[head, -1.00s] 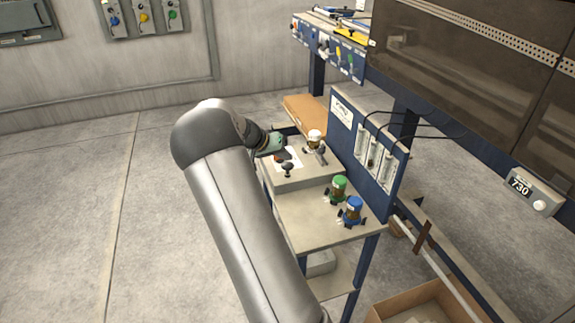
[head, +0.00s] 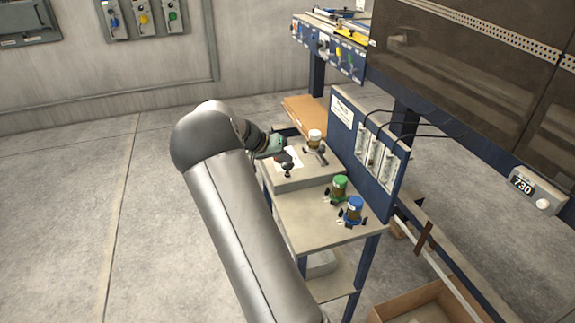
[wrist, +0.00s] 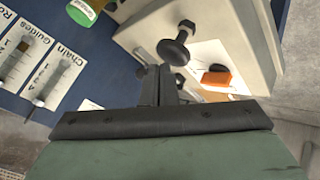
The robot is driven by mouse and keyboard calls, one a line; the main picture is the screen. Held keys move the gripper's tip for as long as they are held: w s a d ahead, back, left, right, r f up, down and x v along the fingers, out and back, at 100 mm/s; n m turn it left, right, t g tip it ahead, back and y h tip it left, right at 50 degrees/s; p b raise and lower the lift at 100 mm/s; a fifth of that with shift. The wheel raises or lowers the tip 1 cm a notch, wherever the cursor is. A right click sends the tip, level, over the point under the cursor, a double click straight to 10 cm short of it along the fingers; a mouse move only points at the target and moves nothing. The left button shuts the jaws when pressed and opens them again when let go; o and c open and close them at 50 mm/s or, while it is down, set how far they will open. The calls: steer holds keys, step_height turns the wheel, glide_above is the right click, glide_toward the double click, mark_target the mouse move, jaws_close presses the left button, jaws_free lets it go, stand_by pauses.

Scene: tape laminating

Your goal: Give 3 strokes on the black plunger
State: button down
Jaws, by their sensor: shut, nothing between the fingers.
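The black plunger (head: 287,169) stands on the grey box on top of the small bench in the head view. In the wrist view its round black knob (wrist: 173,51) shows just beyond my fingertips, at upper middle. My gripper (head: 285,153) is above the box, close to the plunger, partly hidden by my own arm in the head view. In the wrist view my gripper (wrist: 157,72) has its fingers together and empty. The tips look close to the knob; I cannot tell whether they touch it.
A blue panel (head: 391,178) rises at the right. An orange-and-black switch (wrist: 217,78) sits on the white sheet.

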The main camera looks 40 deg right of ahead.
mark_target(284, 166)
steer(key=shift+f+b, duration=1.35)
stand_by(0.8)
steer(key=shift+r, duration=0.1)
stand_by(0.3)
steer(key=shift+r+p, duration=0.55)
steer(key=shift+r, duration=1.1)
steer(key=shift+r+p, duration=1.2)
steer(key=shift+r, duration=1.4)
steer(key=shift+f, duration=0.1)
